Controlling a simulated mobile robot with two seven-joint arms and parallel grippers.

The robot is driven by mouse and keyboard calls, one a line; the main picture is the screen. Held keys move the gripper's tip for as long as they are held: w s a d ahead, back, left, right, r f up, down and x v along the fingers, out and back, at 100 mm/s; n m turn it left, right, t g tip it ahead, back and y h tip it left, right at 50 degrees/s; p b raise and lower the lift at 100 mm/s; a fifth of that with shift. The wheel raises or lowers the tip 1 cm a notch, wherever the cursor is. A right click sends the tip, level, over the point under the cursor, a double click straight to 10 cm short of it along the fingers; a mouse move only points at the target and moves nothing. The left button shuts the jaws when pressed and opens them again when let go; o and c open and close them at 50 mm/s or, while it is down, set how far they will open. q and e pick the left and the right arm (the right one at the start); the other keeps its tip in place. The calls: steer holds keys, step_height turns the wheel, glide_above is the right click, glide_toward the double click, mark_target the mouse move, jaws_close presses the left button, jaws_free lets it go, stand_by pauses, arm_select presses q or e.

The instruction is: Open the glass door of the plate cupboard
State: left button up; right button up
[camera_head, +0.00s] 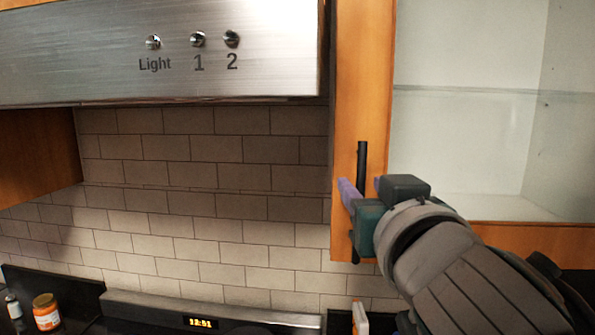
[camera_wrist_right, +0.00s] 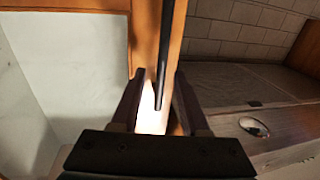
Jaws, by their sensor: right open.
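The plate cupboard's glass door has an orange wooden frame (camera_head: 362,60) and looks shut in the head view. Its pane (camera_head: 460,140) shows a pale interior with a shelf. A black vertical bar handle (camera_head: 361,158) is on the frame's lower left part. My right gripper (camera_head: 361,187) is open at the handle, with one purple fingertip on each side of the bar. In the right wrist view, the handle (camera_wrist_right: 167,50) runs down between the spread fingers of the right gripper (camera_wrist_right: 158,90). I cannot tell whether a finger touches it. My left gripper is out of view.
A steel range hood (camera_head: 90,50) with knobs is left of the cupboard. A small orange and white item (camera_head: 360,318) stands below the door.

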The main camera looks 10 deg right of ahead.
steer(key=shift+w, duration=1.05)
steer(key=shift+c, duration=0.4)
jaws_close()
stand_by(0.3)
